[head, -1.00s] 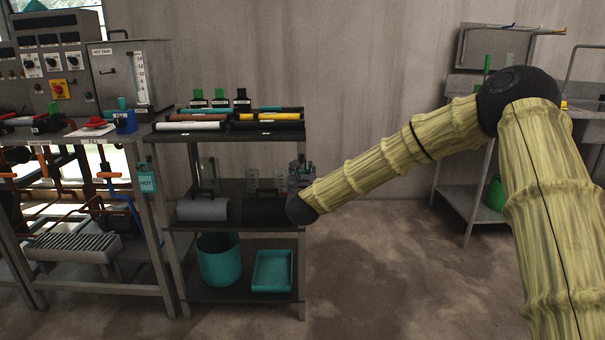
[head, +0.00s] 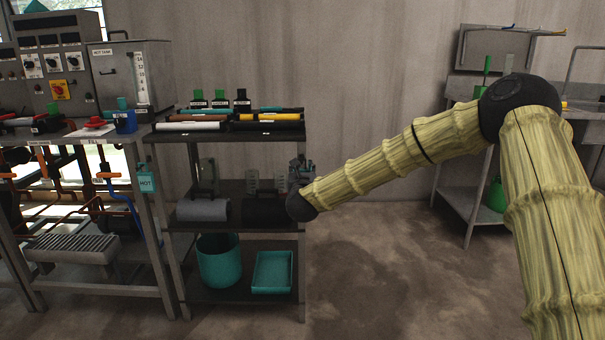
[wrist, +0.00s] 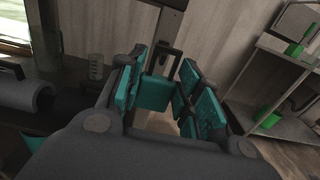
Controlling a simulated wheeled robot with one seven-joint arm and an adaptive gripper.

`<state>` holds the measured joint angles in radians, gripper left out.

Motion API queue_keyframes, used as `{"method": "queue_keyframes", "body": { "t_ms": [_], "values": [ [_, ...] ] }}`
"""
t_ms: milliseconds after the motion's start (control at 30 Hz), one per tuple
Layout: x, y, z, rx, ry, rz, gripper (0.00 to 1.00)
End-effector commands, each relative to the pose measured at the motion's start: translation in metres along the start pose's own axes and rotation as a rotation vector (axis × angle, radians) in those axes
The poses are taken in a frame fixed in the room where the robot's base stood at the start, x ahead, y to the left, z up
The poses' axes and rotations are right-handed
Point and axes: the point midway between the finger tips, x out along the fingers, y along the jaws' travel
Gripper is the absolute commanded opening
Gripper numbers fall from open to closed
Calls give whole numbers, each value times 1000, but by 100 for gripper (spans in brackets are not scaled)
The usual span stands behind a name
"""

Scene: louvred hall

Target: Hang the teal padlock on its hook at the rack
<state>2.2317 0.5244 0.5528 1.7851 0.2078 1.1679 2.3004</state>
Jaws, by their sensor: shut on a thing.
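In the wrist view the teal padlock (wrist: 153,93), with a dark shackle (wrist: 167,60) at its top, sits between the teal-padded fingers of my gripper (wrist: 162,72). The gripper is shut on it. In the head view my gripper (head: 302,166) is small and dark, beside the right post of the shelf rack (head: 302,260), at about middle-shelf height. The padlock cannot be made out there. I cannot make out its hook in either view.
The rack holds coloured rolls (head: 265,125) on top, a grey roll (head: 202,210) in the middle, and a teal bucket (head: 219,260) and teal tray (head: 272,272) below. Floor right of the rack is clear.

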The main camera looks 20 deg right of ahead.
Motion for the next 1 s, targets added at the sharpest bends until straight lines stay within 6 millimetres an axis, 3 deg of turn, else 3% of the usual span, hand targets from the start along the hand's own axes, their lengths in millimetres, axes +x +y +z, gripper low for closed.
{"method": "queue_keyframes", "body": {
  "t_ms": [1000],
  "values": [
    [38, 0, -1, 0, 1, 0, 10]
  ]
}}
